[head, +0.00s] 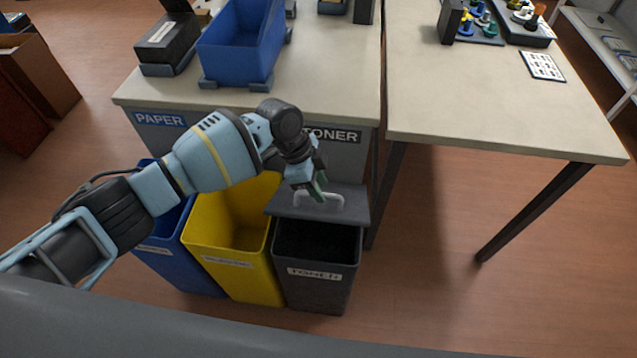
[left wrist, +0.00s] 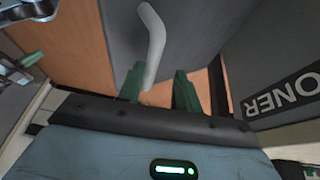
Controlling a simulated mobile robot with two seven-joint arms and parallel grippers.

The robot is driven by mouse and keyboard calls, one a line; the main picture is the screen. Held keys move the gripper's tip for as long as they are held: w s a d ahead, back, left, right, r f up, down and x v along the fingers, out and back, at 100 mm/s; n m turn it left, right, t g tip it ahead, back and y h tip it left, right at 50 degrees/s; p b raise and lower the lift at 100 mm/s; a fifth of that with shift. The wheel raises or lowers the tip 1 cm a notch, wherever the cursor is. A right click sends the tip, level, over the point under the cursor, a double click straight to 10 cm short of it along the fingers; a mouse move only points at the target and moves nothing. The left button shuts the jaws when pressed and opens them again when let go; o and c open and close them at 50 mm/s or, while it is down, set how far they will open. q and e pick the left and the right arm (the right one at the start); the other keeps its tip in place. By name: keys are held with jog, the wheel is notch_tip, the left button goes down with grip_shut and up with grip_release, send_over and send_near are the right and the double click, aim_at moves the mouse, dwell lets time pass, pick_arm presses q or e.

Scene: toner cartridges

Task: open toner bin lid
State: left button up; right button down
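The toner bin (head: 316,293) is the dark bin at the right of the row, with a TONER label on its front. Its dark grey lid (head: 350,206) is tilted up at the back, and the dark inside of the bin shows. A pale bent handle (head: 333,197) is on the lid. My right gripper is not in view.
A yellow bin (head: 245,270) and a blue bin (head: 185,262) stand left of the toner bin. A table (head: 330,85) with a blue tray (head: 240,45) is behind them. Another table (head: 470,110) is at the right, with clear floor below it.

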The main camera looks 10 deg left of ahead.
pick_arm(q)
jog(key=shift+r, duration=0.25)
jog(key=v, duration=0.7)
jog(key=shift+a+r, duration=0.25)
jog(key=shift+r, duration=0.05)
jog(key=shift+s+d+f, duration=0.1)
jog(key=shift+s, duration=0.05)
